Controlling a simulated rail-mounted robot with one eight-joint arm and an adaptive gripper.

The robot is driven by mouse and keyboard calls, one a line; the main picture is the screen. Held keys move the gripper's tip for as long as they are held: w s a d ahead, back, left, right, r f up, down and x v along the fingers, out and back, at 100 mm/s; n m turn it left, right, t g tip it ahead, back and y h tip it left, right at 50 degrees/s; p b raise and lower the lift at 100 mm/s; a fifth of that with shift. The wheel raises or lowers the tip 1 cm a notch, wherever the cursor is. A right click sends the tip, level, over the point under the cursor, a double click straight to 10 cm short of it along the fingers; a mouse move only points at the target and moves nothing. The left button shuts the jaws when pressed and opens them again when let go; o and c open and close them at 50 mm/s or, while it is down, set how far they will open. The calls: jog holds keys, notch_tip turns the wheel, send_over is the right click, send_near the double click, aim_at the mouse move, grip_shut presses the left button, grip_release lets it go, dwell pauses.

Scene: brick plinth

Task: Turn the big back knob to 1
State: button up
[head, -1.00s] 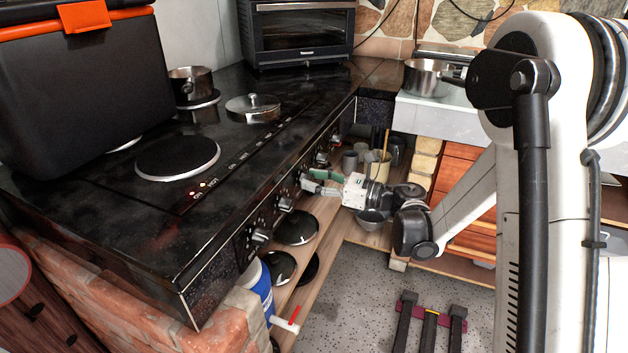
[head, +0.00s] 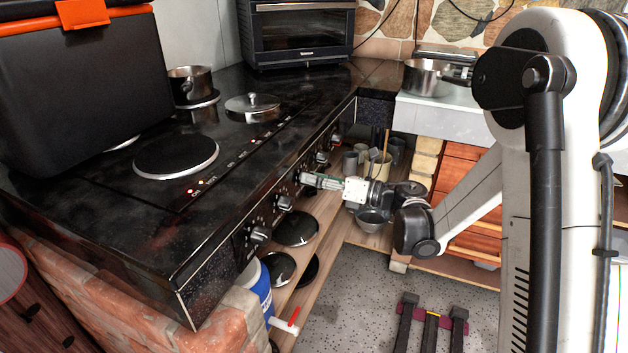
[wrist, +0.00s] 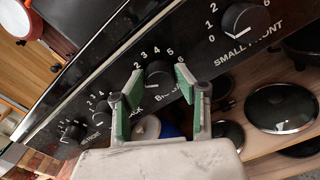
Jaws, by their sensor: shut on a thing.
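In the wrist view my gripper (wrist: 158,80) has its two green-padded fingers on either side of a round black knob (wrist: 157,70), shut on it. The white numbers 2 to 6 show around this knob; the lower ones are hidden. Its label starts with "BIG" and a finger covers the rest. I cannot clearly read where its pointer stands. In the head view my gripper (head: 324,182) reaches from the right to the stove's front panel, and its fingers hide the knob.
The "SMALL FRONT" knob (wrist: 243,20) is close on the right in the wrist view; more knobs (wrist: 72,131) are on the left. Pans and lids (head: 296,228) lie on the shelf below. A pot lid (head: 253,106) and a black case (head: 80,100) stand on the stove.

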dwell(0.3)
jog(key=o, duration=1.1)
jog(key=shift+o, duration=0.2)
jog(key=v, duration=1.2)
